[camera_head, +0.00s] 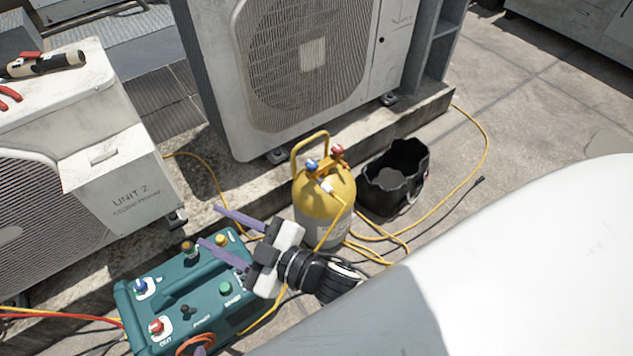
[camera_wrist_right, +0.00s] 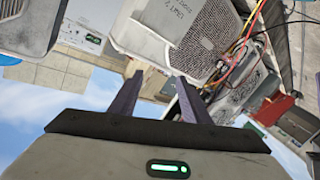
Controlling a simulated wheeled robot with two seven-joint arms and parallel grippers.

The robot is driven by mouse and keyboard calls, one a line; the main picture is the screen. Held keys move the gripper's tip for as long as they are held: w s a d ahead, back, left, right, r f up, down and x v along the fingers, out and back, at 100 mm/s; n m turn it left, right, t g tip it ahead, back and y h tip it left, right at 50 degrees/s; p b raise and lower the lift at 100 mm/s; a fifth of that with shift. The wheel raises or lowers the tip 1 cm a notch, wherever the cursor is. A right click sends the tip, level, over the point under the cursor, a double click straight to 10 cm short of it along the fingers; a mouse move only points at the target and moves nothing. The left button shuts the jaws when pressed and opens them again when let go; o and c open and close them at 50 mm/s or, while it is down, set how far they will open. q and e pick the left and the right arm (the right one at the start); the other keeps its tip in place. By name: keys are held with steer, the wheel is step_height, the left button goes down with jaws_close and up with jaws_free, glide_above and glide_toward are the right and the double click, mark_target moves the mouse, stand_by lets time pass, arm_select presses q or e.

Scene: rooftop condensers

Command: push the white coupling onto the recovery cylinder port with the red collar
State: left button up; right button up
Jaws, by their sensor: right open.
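The yellow recovery cylinder (camera_head: 318,207) stands upright on the roof, with a blue valve knob (camera_head: 312,165) and a red valve knob (camera_head: 337,150) on top. The white coupling (camera_head: 327,186), on a yellow hose, shows at the cylinder's top below the blue knob. I cannot tell whether it is seated on a port or only resting there. A red collar cannot be told apart from the red knob. My right gripper (camera_head: 208,225) is open and empty, left of the cylinder above the teal machine; its fingers also show in the right wrist view (camera_wrist_right: 160,82). My left gripper is not seen.
The teal machine (camera_head: 190,300) with coloured ports stands at the lower left. Condenser units (camera_head: 300,60) stand behind on a ledge, and yellow hose (camera_head: 487,150) loops over the roof.

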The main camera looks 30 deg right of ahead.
steer(key=s+a+r+n+g+y+b, duration=0.1)
steer(key=a+n+g+y+b, duration=0.1)
steer(key=a+n+g+y, duration=0.25)
steer(key=a+r+n+g+y+b, duration=0.1)
steer(key=a+n+y, duration=0.3)
steer(key=a+n, duration=0.3)
steer(key=n+g+h+b, duration=0.9)
steer(key=n+h+b, duration=0.45)
steer(key=h, duration=0.85)
glide_toward(331, 192)
steer(key=shift+n, duration=0.8)
steer(key=b+x, duration=0.1)
steer(key=x, duration=0.5)
steer(key=shift+s+d+f, duration=0.15)
steer(key=shift+s+f, duration=0.05)
steer(key=shift+f, duration=0.1)
steer(key=shift+w+d+f+t+b, duration=0.1)
steer(key=shift+d+f+t+b, duration=0.05)
steer(key=shift+f+b, duration=0.15)
steer(key=shift+d+f+t+b, duration=0.1)
steer(key=shift+d+f+b, duration=0.05)
steer(key=shift+f, duration=0.25)
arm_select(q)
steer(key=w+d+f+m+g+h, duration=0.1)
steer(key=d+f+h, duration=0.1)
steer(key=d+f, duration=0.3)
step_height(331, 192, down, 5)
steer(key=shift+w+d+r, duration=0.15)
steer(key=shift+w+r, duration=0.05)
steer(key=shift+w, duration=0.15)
